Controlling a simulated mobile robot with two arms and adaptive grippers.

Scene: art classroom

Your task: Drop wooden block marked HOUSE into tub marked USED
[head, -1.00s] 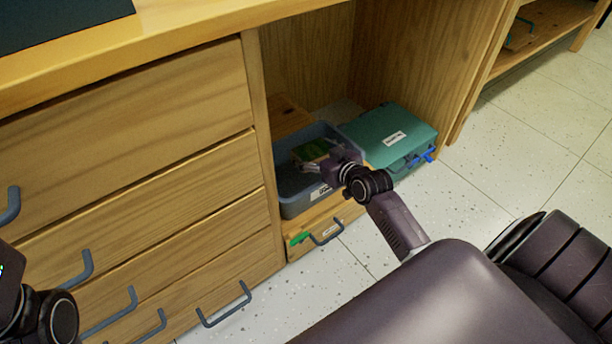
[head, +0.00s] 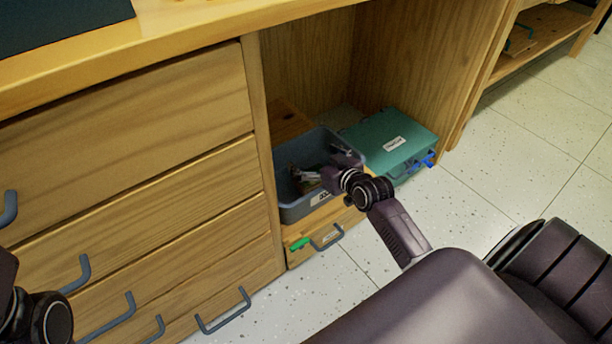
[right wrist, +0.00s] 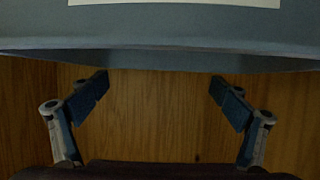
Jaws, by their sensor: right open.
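A grey-blue open tub (head: 289,213) stands on a low wooden box in the open bay of the cabinet. It has a white label on its front, too small to read in the head view. Small mixed-colour contents (head: 306,178) show inside; I cannot make out the HOUSE block among them. My right gripper (head: 336,168) is at the tub's front right side, partly hidden by its own wrist. In the right wrist view the right gripper (right wrist: 161,90) is open with nothing between its fingers; a grey-blue wall (right wrist: 165,25) with part of a white label is above them. My left gripper is out of view.
A teal case (head: 375,145) with a white label stands right of the tub. The wooden box (head: 318,232) below has a handle and a green piece. Drawers with protruding handles (head: 225,312) are at left. Open floor (head: 480,205) lies at right.

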